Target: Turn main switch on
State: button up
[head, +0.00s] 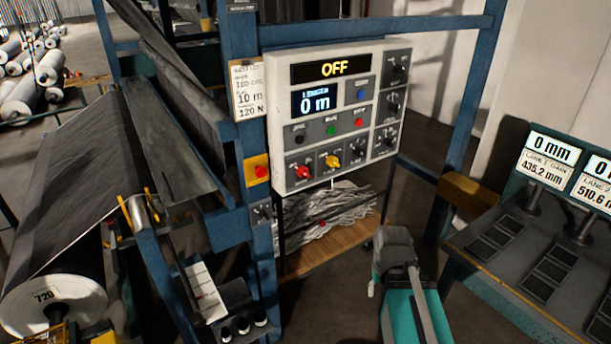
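The control panel (282,100) is a light grey box on a blue frame. Its top display (335,69) reads OFF in yellow, and a smaller display (316,102) reads 0 m. Along its bottom row are a red rotary knob (303,173), a yellow rotary knob (332,161) and a black knob (358,151). More black knobs (393,103) line its right column. Coloured buttons (331,130) sit in the middle. The labels are too small to read, so I cannot tell which control is the main switch. My gripper is not recognisable in view.
A red button on a yellow box (257,170) and a small dark switch box (262,213) are on the post left of the panel. A dark roll machine (75,190) fills the left. A console (540,240) stands right. Open floor (335,300) lies below the panel.

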aim_at(303, 171)
jog(key=u, duration=0.5)
jog(key=k, duration=1.25)
jog(key=z, duration=0.45)
jog(key=i, duration=1.05)
